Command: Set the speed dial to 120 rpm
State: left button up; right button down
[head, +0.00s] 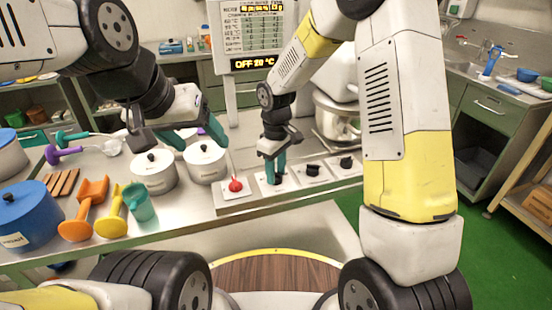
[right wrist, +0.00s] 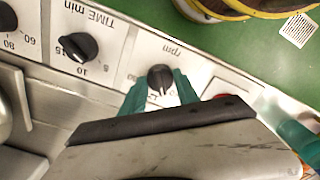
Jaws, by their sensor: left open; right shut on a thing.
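The speed dial (right wrist: 160,77) is a black knob on a white plate marked "rpm". In the right wrist view it sits between the teal fingers of my right gripper (right wrist: 159,92), which is shut on it. The dial's scale is mostly covered by the fingers, so its setting cannot be read. In the head view my right gripper (head: 275,168) points down onto the control strip, just right of the red button (head: 235,184). My left gripper (head: 191,134) is open and empty above the white lidded pots.
Beside the rpm dial is the "TIME min" dial (right wrist: 77,47); another black knob (head: 346,163) is further right. A display (head: 253,63) reads "OFF 20 °C". White pots (head: 154,172), orange and yellow scoops (head: 112,212) and a blue pot (head: 24,215) crowd the left bench.

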jog(key=m, duration=0.7)
dwell(0.6)
jog(key=c, duration=0.9)
grip_release()
jog(key=shift+r, duration=3.95)
jog(key=shift+r, duration=0.1)
